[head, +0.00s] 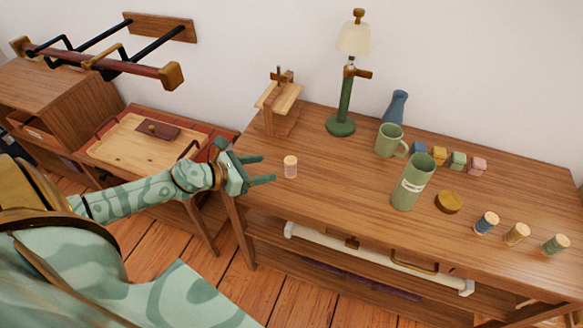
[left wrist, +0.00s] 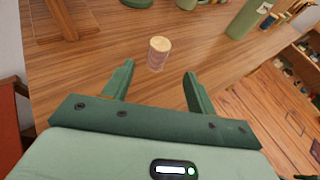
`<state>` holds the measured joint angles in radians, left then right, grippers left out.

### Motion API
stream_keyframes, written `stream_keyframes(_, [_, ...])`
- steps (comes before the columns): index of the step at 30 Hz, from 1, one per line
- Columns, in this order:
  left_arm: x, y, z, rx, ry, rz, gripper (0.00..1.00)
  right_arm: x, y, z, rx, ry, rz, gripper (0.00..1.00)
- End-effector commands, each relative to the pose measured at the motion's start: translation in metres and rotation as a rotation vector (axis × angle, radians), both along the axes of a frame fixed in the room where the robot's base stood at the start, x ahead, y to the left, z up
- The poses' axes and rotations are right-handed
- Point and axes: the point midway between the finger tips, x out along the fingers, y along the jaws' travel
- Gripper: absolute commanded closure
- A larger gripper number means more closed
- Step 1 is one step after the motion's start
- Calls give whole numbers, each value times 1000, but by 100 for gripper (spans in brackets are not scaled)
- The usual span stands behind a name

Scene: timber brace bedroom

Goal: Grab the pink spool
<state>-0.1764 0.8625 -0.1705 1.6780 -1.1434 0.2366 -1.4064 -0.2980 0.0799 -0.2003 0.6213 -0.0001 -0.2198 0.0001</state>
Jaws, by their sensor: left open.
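The pink spool (head: 290,167) stands upright on the wooden table near its left front edge. It has a pale wooden top and a pink band. My left gripper (head: 262,170) is open and empty just left of it, with the fingers pointing toward it. In the left wrist view the spool (left wrist: 158,53) stands ahead of the open fingers (left wrist: 158,80), near the middle of the gap and slightly beyond the fingertips. My right gripper is in neither view.
On the table (head: 320,206) are a green lamp (head: 342,110), a green mug (head: 390,140), a green canister (head: 412,184), a round wooden lid (head: 448,202) and other spools (head: 516,233) at the right. A wooden stand (head: 280,98) is behind the spool. The tabletop around the spool is clear.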

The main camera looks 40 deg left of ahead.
Motion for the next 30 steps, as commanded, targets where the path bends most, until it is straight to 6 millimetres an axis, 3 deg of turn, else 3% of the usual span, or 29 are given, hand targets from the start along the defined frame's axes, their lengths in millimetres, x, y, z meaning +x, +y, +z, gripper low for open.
stream_keyframes(4, [28, -11, -12, -2, -2, 4, 43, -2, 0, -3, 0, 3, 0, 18])
stream_keyframes(12, [50, -21, -23, -3, -1, 3, 43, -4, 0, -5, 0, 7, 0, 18])
stream_keyframes(19, [81, -33, -38, -4, 0, 5, 43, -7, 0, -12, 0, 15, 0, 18])
stream_keyframes(29, [89, -37, -40, -3, 1, 2, 43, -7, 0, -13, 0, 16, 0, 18])
stream_keyframes(30, [89, -37, -40, -3, 0, 3, 54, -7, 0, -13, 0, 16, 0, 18])
